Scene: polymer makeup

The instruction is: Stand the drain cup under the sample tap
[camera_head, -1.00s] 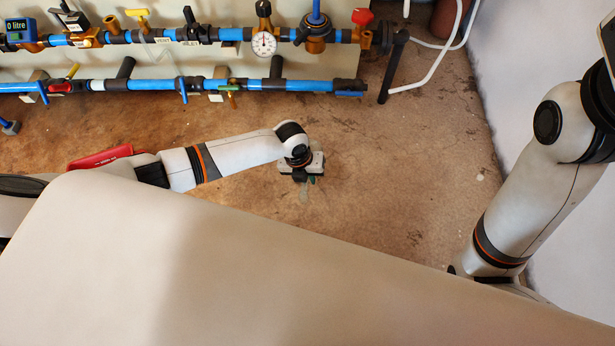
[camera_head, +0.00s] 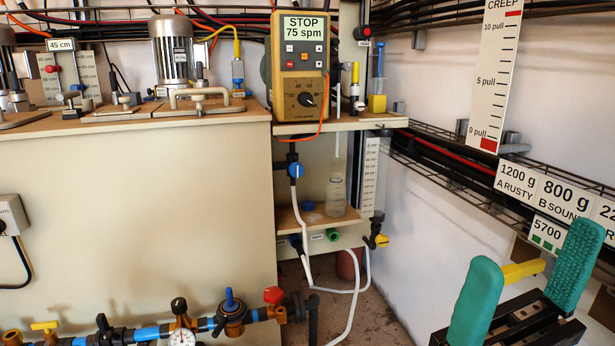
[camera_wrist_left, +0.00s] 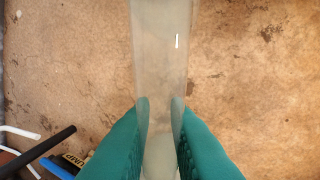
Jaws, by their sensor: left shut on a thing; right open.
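My left gripper (camera_wrist_left: 160,120) shows in the left wrist view, its green fingers shut on a tall clear vessel (camera_wrist_left: 160,60) that looks like the drain cup. Brown floor shows behind and through the vessel. Neither the left gripper nor this vessel is in the head view. My right gripper (camera_head: 522,285) is open and empty at the lower right of the head view, its green fingers apart. A yellow-handled tap (camera_head: 381,240) sits at the cabinet's lower right corner, and another yellow handle (camera_head: 45,325) is on the pipework. I cannot tell which is the sample tap.
A clear bottle (camera_head: 336,197) stands on a small shelf under a thin white tube. White hoses (camera_head: 350,290) hang down beside the cabinet to the floor. Blue pipework (camera_head: 150,333) with valves runs along the front. Cable racks and sign plates line the right wall.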

